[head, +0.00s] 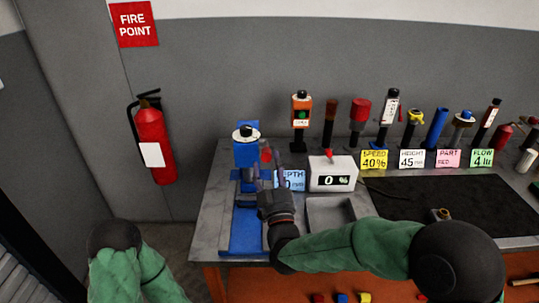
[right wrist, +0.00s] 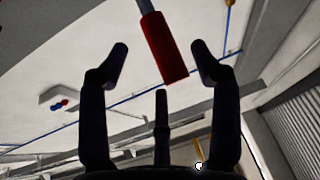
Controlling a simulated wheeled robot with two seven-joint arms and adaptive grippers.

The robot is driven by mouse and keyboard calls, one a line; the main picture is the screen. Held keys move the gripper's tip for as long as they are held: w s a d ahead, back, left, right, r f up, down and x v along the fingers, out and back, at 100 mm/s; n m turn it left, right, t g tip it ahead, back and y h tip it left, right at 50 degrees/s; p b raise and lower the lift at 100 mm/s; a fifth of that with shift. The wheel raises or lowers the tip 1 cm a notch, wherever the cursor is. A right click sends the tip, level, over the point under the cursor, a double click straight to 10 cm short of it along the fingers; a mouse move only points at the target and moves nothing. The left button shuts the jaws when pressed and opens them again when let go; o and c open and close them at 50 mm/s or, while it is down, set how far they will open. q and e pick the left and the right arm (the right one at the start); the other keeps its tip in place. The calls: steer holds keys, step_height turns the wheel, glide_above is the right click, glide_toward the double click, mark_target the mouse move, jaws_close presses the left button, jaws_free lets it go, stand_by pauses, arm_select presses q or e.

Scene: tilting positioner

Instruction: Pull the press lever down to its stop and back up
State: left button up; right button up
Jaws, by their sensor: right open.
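The blue press (head: 245,153) stands at the left end of the bench, on a blue base (head: 246,232). Its lever has a red grip (head: 265,151), which also shows in the right wrist view (right wrist: 165,48) on a grey rod. My right gripper (head: 271,158) points up in front of the press, close to the grip. In the right wrist view the gripper (right wrist: 160,55) is open. The grip's lower end lies between the fingertips in the picture, with gaps at both sides and no contact visible. My left gripper is not in view.
A counter box (head: 330,173) reading 0 and a blue depth card (head: 291,179) stand right of the press. A grey tray (head: 328,212) lies in front of the box. Several tools and label cards line the bench's back. A dark mat (head: 455,205) covers the right.

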mark_target(269, 154)
steer(key=shift+x, duration=2.2)
jaws_close()
